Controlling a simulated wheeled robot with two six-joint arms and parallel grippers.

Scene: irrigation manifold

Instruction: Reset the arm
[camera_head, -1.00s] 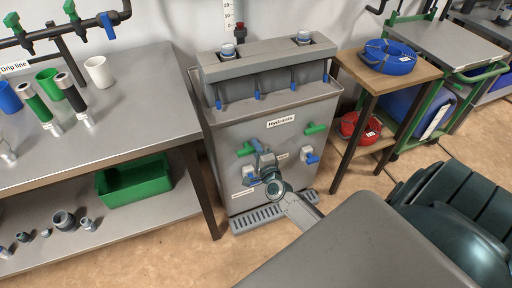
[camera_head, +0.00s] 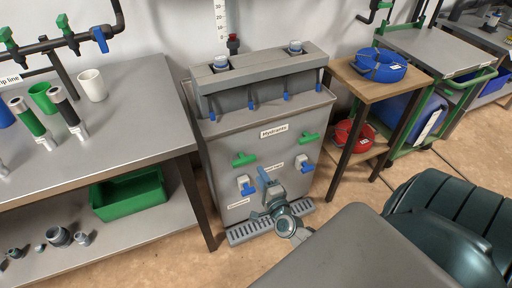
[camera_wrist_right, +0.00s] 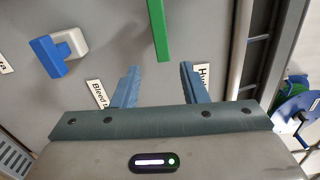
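My right gripper (camera_head: 264,176) is in front of the grey cabinet labelled "Hydrants" (camera_head: 236,138). In the right wrist view the same gripper (camera_wrist_right: 158,84) has its two blue-grey fingers apart, with only the cabinet face between them. Nothing is held. A green handle (camera_wrist_right: 158,28) is beyond the fingertips in that view, and a blue handle (camera_wrist_right: 48,57) on a white body is to the left. The left gripper is not in view.
The cabinet front carries green handles (camera_head: 244,159) (camera_head: 308,138) and a blue one (camera_head: 248,189). A drip grate (camera_head: 246,232) lies at its foot. A steel workbench (camera_head: 136,108) is to the left. A wooden stand (camera_head: 346,75) with blue hose (camera_head: 381,66) is to the right.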

